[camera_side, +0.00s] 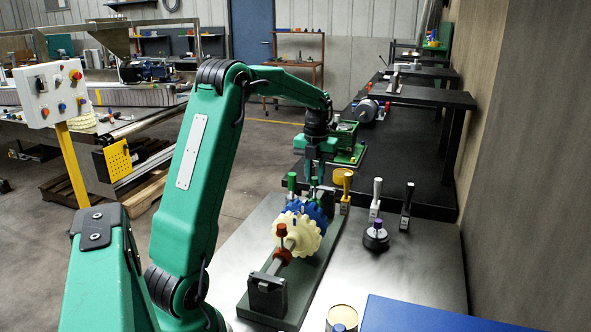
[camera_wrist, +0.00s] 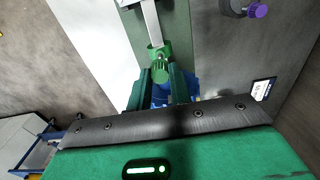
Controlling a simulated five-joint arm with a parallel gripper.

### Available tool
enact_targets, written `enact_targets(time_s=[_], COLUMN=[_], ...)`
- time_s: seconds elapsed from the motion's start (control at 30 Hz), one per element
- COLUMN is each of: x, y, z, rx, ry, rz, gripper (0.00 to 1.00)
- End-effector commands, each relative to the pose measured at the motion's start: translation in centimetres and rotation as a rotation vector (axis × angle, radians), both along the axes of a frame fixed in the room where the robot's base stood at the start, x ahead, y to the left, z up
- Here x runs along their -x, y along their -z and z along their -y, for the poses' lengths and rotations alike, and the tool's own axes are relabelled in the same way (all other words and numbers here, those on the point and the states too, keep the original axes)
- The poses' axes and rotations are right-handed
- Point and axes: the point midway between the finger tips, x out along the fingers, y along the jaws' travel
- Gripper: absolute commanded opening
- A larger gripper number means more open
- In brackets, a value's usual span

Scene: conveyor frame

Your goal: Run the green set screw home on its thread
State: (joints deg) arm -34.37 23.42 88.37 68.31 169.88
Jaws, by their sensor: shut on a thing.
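The green set screw (camera_wrist: 160,74) has a ribbed head. In the wrist view it sits between the fingers of my gripper (camera_wrist: 160,82), which is shut on it. A green collar (camera_wrist: 157,50) lies at the screw, around a pale shaft (camera_wrist: 152,22). How deep the screw sits in its thread is hidden. In the side view my gripper (camera_side: 317,184) points down behind the blue gear (camera_side: 318,213), and the fingertips are too small to read.
A cream gear (camera_side: 303,236) and a red screw (camera_side: 281,231) stand on the near part of the shaft. Yellow (camera_side: 347,181), white (camera_side: 377,188) and black (camera_side: 406,190) upright pieces and a purple-topped black knob (camera_side: 376,237) stand to the right. A blue box edge (camera_side: 430,318) is at front right.

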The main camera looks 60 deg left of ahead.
Motion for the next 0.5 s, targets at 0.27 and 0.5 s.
enact_targets(time_s=[0.27,0.5], x=[-0.21,-0.13], y=[-0.37,-0.18], z=[-0.03,0.02], rx=[-0.006,-0.003], ry=[0.05,0.048], rz=[0.009,0.004], gripper=[0.32,0.35])
